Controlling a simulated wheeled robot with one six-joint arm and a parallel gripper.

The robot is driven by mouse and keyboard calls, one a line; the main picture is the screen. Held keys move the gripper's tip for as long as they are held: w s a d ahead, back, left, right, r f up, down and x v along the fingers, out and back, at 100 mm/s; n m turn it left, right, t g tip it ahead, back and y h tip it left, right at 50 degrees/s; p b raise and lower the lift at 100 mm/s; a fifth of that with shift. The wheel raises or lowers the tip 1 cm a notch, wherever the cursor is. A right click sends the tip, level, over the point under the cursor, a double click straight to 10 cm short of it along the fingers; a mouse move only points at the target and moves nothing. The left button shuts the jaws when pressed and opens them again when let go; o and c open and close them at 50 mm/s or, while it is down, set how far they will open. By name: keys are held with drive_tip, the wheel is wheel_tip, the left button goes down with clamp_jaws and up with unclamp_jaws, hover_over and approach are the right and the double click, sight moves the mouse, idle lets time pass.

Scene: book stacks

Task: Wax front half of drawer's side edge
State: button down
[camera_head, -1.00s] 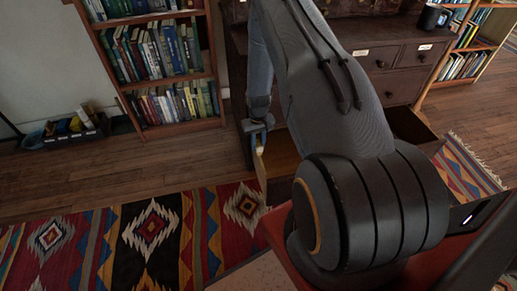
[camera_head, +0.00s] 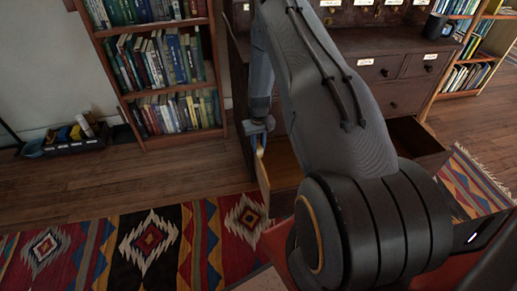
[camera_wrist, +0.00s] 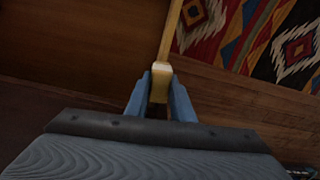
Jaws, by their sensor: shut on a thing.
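My gripper (camera_wrist: 160,95) is shut on a pale yellow wax block (camera_wrist: 160,72), which sits between its two blue fingers in the wrist view. The block lies over the end of the drawer's pale side edge (camera_wrist: 171,30); I cannot tell if they touch. In the head view my gripper (camera_head: 259,138) is at the left side of the open drawer (camera_head: 284,163), close to the cabinet front. My arm hides much of the drawer's middle there. The dark wooden cabinet (camera_head: 395,93) stands behind it.
A bookcase (camera_head: 150,85) stands at the left, and another bookcase (camera_head: 470,70) at the right. A dark tray of supplies (camera_head: 72,143) lies on the floor by the wall. A patterned rug (camera_head: 140,240) covers the floor in front.

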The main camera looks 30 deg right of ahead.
drive_tip(key=shift+r+p, duration=1.65)
drive_tip(key=shift+r, duration=1.35)
drive_tip(key=shift+r+p, duration=0.8)
drive_tip(key=shift+r, duration=0.75)
